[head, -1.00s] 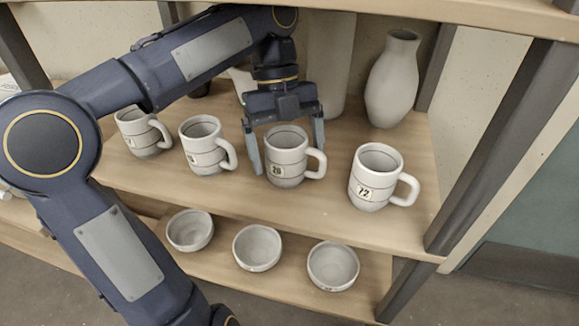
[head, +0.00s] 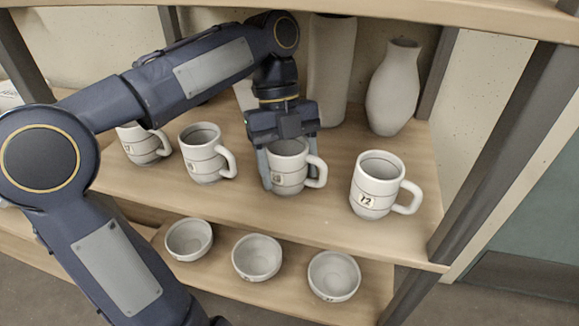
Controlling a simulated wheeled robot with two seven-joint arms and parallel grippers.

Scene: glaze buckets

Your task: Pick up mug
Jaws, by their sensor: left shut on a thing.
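A pale grey mug (head: 288,180) with a dark line and a number label stands on the middle shelf board, its handle to the right. My left gripper (head: 290,172) comes down from behind and above and is shut on this mug, one finger at its left side and the other near the handle side. The far finger is partly hidden by the mug. The mug looks upright and on or very close to the board; I cannot tell whether it touches. My right gripper is not in view.
Mug 72 (head: 375,187) stands to the right, another mug (head: 203,158) close on the left, and one (head: 140,146) farther left. Vases (head: 393,90) stand behind. Bowls (head: 257,257) sit on the lower shelf (head: 216,270). A dark post (head: 500,150) bounds the right side.

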